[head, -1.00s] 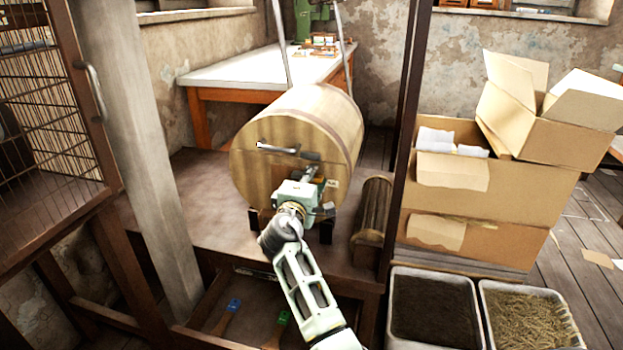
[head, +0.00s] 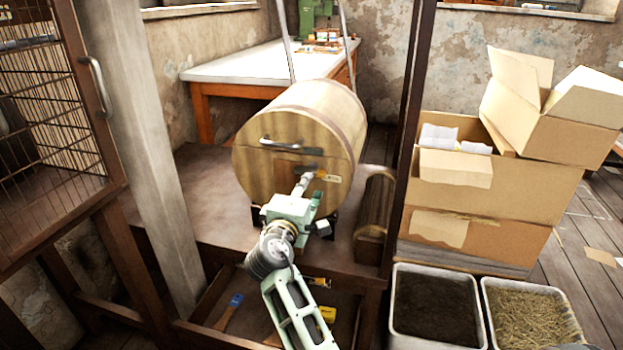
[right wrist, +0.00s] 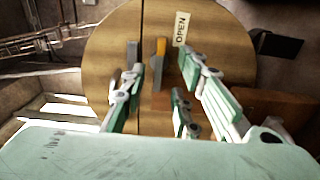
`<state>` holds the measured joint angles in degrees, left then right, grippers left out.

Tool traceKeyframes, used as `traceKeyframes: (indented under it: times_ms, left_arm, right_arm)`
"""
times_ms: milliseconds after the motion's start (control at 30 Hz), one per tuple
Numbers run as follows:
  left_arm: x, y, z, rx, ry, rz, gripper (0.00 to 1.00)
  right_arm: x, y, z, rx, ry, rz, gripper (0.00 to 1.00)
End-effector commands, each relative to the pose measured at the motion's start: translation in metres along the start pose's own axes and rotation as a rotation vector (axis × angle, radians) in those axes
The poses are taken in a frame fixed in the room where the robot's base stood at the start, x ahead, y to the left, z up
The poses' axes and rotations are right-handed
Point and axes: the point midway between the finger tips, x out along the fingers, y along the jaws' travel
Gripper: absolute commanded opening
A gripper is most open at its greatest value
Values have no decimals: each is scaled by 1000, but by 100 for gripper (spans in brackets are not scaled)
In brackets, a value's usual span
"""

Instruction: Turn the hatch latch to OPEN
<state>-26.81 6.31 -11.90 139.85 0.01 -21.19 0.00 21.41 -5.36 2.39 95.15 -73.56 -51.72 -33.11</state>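In the right wrist view the orange-tipped latch (right wrist: 161,48) stands next to a grey bar (right wrist: 132,56). The OPEN label (right wrist: 181,28) is to its right. My right gripper (head: 304,182) is in front of the barrel's lower face. In the wrist view its fingers (right wrist: 160,85) are spread apart, with the latch between and beyond them; contact is unclear. My left gripper is out of view.
The barrel sits on a wooden bench (head: 200,215). A wooden post (head: 408,110) stands to its right and a pale post (head: 140,160) to its left. Cardboard boxes (head: 490,190) and two bins (head: 435,275) are at the right.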

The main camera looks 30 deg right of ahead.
Motion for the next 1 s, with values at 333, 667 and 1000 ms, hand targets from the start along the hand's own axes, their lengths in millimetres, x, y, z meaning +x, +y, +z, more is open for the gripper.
traceKeyframes:
  times_ms: [333,667,1000]
  left_arm:
    - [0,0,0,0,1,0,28]
    - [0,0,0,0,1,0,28]
    - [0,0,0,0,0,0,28]
  right_arm:
    - [-41,0,0,1,-1,-1,28]
    - [-42,0,0,0,-1,0,28]
    - [-49,-12,-2,57,57,-23,28]
